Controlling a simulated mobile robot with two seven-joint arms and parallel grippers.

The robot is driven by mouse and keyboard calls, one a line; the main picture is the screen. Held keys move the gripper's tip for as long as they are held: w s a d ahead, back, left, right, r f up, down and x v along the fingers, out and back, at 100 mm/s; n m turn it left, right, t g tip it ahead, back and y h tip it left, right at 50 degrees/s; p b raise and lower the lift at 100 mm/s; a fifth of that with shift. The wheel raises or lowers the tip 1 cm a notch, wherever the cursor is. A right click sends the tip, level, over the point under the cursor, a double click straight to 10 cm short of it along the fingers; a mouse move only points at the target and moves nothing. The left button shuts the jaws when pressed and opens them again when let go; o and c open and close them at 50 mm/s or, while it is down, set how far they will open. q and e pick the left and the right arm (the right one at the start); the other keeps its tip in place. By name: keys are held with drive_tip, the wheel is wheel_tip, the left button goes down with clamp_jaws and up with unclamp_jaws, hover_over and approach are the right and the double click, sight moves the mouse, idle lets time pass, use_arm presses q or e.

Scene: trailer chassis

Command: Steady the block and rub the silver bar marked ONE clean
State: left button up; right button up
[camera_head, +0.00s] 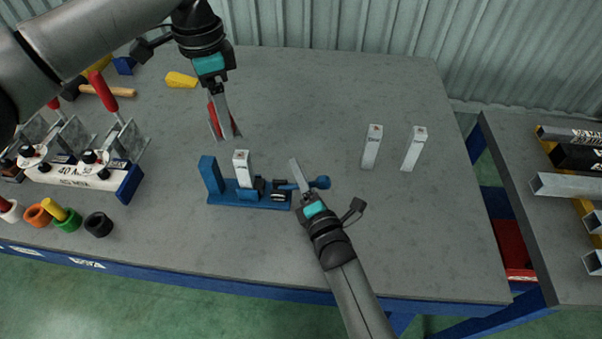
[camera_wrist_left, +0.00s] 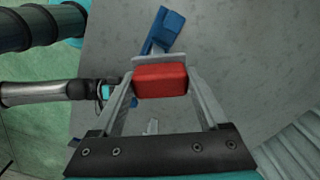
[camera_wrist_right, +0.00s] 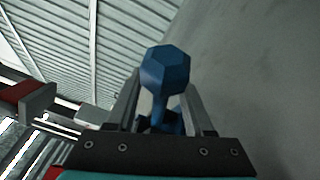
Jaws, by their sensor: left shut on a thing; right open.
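A blue vise-like block (camera_head: 262,201) stands on the table, with one upright silver bar (camera_head: 242,164) between its jaws. The marking on this bar is too small to read. My left gripper (camera_head: 226,127) is shut on a red block (camera_wrist_left: 160,80), above and behind the bar and apart from it. My right gripper (camera_head: 295,168) is open at the right end of the vise, by its handle with a blue knob (camera_head: 321,182). In the right wrist view the knob (camera_wrist_right: 166,68) appears between the fingers; contact cannot be told.
Two more silver bars (camera_head: 372,147) (camera_head: 413,149) stand upright at the right, with unreadable labels. Red-handled clamps (camera_head: 103,91), coloured rings (camera_head: 66,220) and a yellow wedge (camera_head: 181,80) lie at the left. A second table (camera_head: 545,235) holds metal profiles. The table's middle back is clear.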

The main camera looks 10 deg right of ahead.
clamp_jaws()
idle(1.3)
